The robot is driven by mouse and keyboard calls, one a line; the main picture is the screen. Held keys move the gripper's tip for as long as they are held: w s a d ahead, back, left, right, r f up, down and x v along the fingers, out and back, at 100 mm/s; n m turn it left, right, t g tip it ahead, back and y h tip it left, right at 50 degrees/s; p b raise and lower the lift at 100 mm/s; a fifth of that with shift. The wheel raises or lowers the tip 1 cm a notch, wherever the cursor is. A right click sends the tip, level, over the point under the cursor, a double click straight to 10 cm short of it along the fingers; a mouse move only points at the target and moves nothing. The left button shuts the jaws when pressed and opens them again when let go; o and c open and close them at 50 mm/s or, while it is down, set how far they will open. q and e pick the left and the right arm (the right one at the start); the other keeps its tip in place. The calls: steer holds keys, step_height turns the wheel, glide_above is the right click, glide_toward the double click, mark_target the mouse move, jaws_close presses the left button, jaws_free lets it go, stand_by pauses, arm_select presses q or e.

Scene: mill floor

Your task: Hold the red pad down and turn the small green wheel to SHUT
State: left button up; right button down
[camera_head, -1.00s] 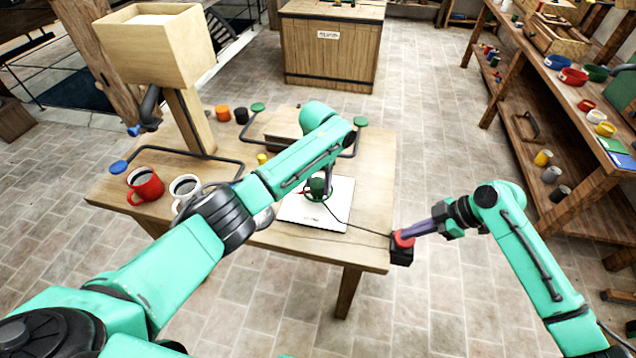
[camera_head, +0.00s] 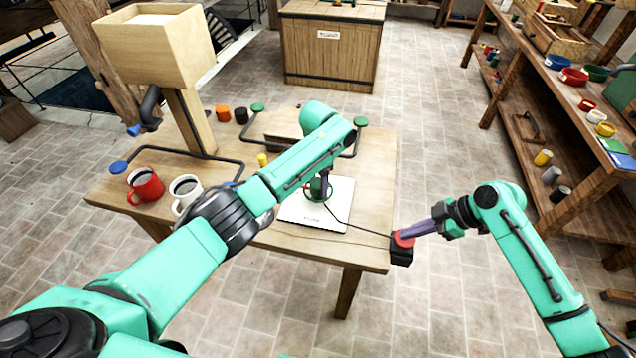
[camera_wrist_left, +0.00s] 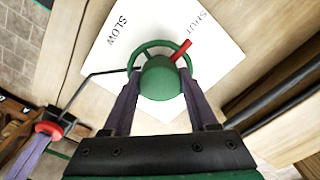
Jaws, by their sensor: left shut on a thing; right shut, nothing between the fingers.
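The small green wheel (camera_wrist_left: 160,77) stands over a white plate (camera_wrist_left: 225,45) marked SLOW and SHUT, and its red pointer (camera_wrist_left: 183,52) points up and right toward the word SHUT. My left gripper (camera_wrist_left: 160,92) is shut on the wheel, one finger on each side of its hub. In the head view the wheel (camera_head: 316,191) is partly hidden by my left gripper (camera_head: 321,186). The red pad (camera_head: 402,239) sits on a black box at the table's front right corner. My right gripper (camera_head: 408,234) is shut and empty, its tips against the pad's top.
A red mug (camera_head: 146,186) and a white mug (camera_head: 186,190) stand at the table's left. Dark bent rods with a blue knob (camera_head: 119,167) and green knobs (camera_head: 361,122) rise near the table top. A black cable (camera_head: 358,229) runs from the wheel to the pad's box.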

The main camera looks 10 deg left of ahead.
arm_select(q)
steer(key=o, duration=1.4)
step_height(320, 180, up, 12)
steer(key=shift+r, duration=0.1)
step_height(320, 180, up, 7)
steer(key=p, duration=0.7)
glide_above(318, 183)
steer(key=shift+f+b, duration=0.3)
arm_select(e)
step_height(318, 183, up, 7)
steer(key=shift+r, duration=0.1)
